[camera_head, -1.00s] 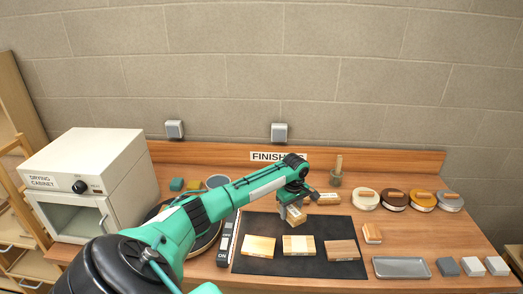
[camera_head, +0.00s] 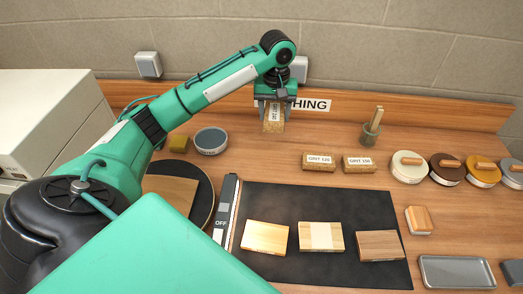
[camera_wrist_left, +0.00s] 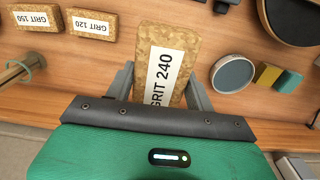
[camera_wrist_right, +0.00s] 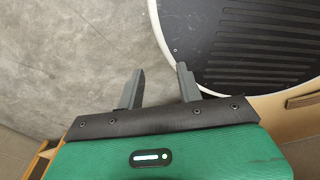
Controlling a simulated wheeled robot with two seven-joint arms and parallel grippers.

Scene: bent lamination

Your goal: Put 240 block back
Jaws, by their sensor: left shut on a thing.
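The 240 block (camera_head: 273,117) is a cork-coloured sanding block with a white GRIT 240 label. My left gripper (camera_head: 274,103) is shut on it near the back of the bench, in front of the sign. The left wrist view shows the block (camera_wrist_left: 166,62) between the two fingers, its label facing the camera; I cannot tell whether it touches the bench. The GRIT 120 block (camera_head: 319,161) and GRIT 150 block (camera_head: 359,164) lie side by side to its right. My right gripper (camera_wrist_right: 158,82) is open and empty over the floor, beside a rounded dark ribbed platform.
A black mat (camera_head: 322,206) with several wood pieces lies in front. A grey-blue round tin (camera_head: 211,141) stands left of the held block, a brush pot (camera_head: 371,133) to the right. Several round tins and a metal tray (camera_head: 456,271) are at right. Bench around the block is clear.

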